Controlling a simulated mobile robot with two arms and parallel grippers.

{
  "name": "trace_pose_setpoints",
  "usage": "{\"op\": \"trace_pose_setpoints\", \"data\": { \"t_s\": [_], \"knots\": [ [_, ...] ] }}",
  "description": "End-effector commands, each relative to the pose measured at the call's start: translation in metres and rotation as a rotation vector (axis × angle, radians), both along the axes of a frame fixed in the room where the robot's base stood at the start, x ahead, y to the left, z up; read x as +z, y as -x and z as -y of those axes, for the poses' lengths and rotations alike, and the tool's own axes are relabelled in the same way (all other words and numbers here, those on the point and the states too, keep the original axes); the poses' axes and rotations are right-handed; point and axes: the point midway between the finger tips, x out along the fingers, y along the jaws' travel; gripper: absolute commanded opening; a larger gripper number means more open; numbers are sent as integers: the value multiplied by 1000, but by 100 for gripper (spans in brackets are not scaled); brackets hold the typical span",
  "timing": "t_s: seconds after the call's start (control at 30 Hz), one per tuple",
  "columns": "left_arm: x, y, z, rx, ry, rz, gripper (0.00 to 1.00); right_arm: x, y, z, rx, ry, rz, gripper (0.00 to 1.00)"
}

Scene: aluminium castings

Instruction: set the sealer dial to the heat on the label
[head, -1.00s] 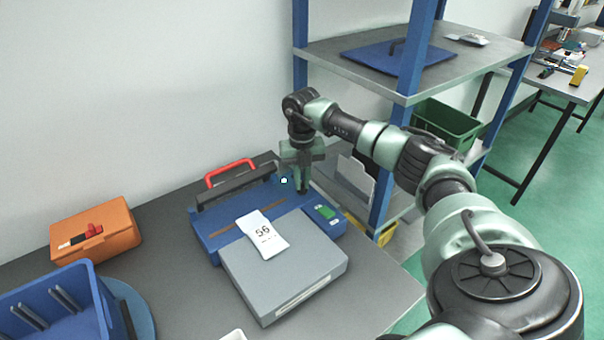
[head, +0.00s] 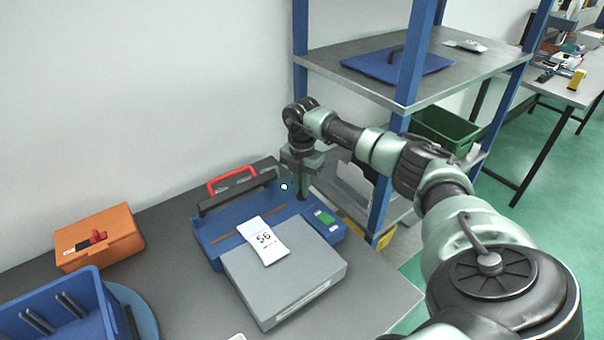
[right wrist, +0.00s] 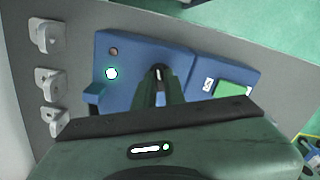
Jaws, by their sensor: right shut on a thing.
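The blue sealer (head: 212,228) stands on the grey bench with a red handle (head: 232,178) on its raised dark bar. A white packet (head: 263,240) with a label reading "56" lies across its grey front platform (head: 285,275). My right gripper (head: 302,195) points down at the sealer's back right corner. It is shut on the dark dial (right wrist: 158,72), whose setting is largely hidden by the fingers. A green display (head: 325,216) sits right of it; its reading is too small to tell. A lit white-green lamp (head: 284,187) is left of the gripper. My left gripper is out of view.
A green crate (head: 445,130) is lower.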

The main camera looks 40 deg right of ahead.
Motion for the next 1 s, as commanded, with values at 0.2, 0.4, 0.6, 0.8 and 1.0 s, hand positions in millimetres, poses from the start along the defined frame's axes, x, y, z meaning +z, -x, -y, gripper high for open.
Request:
{"op": "trace_pose_setpoints", "data": {
  "t_s": [0.2,0.4,0.6,0.8,1.0],
  "knots": [
    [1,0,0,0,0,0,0,2,-2,2,-31,3,7,0],
    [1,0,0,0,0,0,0,2,-2,2,-35,3,7,0],
    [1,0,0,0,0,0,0,2,-2,2,-34,3,7,22],
    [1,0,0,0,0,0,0,1,-1,1,-32,2,5,33],
    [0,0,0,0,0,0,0,3,-1,1,-30,1,3,33]
  ]
}}
